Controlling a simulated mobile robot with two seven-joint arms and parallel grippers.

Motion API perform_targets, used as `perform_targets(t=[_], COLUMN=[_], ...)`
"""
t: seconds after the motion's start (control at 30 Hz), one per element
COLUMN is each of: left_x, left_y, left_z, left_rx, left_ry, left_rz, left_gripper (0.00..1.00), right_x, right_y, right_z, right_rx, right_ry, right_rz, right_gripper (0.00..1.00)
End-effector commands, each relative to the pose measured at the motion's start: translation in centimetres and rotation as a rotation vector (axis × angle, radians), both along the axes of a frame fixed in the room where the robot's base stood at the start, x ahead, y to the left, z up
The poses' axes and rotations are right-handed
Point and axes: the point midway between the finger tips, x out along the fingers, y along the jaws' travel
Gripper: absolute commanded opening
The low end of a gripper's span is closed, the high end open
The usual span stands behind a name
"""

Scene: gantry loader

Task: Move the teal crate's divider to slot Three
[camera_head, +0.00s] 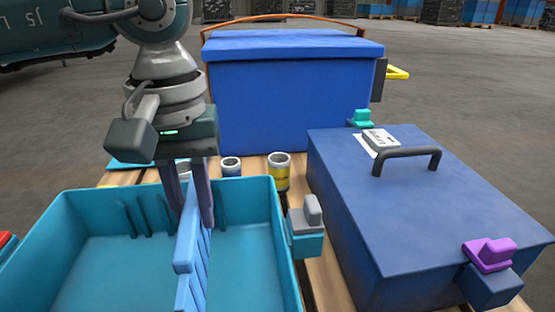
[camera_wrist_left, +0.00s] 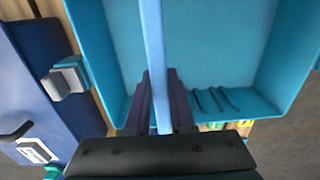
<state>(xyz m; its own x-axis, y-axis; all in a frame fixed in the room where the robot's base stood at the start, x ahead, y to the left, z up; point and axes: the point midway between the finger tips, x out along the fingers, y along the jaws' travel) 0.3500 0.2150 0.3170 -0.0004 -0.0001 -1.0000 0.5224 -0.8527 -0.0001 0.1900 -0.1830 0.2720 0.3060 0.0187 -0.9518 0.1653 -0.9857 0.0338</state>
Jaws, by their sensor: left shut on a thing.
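The teal crate (camera_head: 250,200) is open and stands at the lower left of the head view; it also fills the upper right of the left wrist view (camera_wrist_left: 265,50). Its divider (camera_head: 187,262) is a light blue upright panel running from near to far inside the crate. My left gripper (camera_head: 189,212) is shut on the divider from above, one finger on each side, as the left wrist view (camera_wrist_left: 160,95) shows. Several slot ribs (camera_head: 130,215) show on the crate's far wall, left of the divider. I cannot tell whether the divider's lower edge touches the floor. No slot labels are readable.
A dark blue lidded box (camera_head: 440,210) with a grey handle stands right of the crate. A large blue chest (camera_head: 290,100) stands behind. Several small cups, one yellow (camera_head: 279,172), stand on wooden slats. A grey latch (camera_head: 306,215) juts from the crate's right side.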

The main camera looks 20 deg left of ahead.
Motion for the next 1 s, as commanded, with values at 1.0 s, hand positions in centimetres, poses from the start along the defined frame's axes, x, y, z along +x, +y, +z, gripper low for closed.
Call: perform_targets(t=[1.0], left_x=[0.0], left_y=[0.0], left_z=[-3.6], left_rx=[-0.001], left_ry=[0.002], left_rz=[0.001], left_gripper=[0.00], right_x=[0.0], right_y=[0.0], right_z=[-1.6], right_rx=[0.000], right_ry=[0.000], right_rz=[0.000], right_gripper=[1.00])
